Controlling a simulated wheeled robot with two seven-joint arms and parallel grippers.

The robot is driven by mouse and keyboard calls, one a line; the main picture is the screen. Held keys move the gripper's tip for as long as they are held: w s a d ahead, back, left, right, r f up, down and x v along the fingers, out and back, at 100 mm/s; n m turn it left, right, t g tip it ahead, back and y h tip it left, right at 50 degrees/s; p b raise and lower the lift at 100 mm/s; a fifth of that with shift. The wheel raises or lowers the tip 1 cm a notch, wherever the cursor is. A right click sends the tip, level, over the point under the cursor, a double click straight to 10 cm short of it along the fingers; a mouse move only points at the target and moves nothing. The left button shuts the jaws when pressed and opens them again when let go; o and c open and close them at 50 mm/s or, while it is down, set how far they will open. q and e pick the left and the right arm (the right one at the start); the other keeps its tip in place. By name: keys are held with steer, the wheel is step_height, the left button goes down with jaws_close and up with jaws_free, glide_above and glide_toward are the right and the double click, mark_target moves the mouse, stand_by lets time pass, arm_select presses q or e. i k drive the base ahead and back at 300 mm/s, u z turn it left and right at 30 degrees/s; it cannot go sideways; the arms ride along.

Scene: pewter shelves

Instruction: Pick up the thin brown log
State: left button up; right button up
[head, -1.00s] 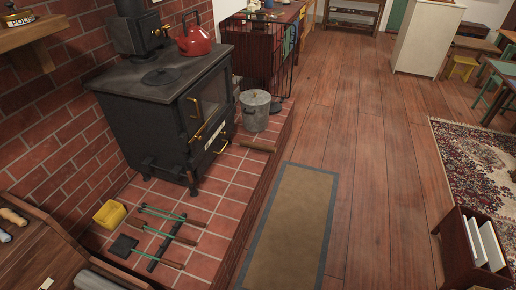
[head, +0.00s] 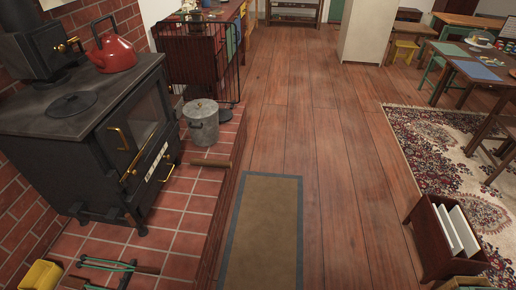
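A thin brown log (head: 210,163) lies on the red tiled hearth (head: 192,203) in the head view. It is on the tiles just in front of the grey lidded metal bucket (head: 202,124), near the hearth's right edge. It lies roughly crosswise in the picture, to the right of the black stove (head: 100,140). Neither of my grippers shows in the view.
A red kettle (head: 113,52) stands on the stove. Fire tools (head: 108,265) and a yellow container (head: 41,275) are on the hearth at lower left. A brown mat (head: 262,232) lies on the wooden floor beside the hearth. A rack (head: 447,240) stands at lower right. The middle floor is clear.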

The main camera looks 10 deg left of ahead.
mark_target(219, 163)
steer(key=z, duration=0.45)
steer(key=i, duration=2.05)
steer(key=u, duration=1.2)
steer(key=i, duration=1.2)
steer(key=u, duration=1.2)
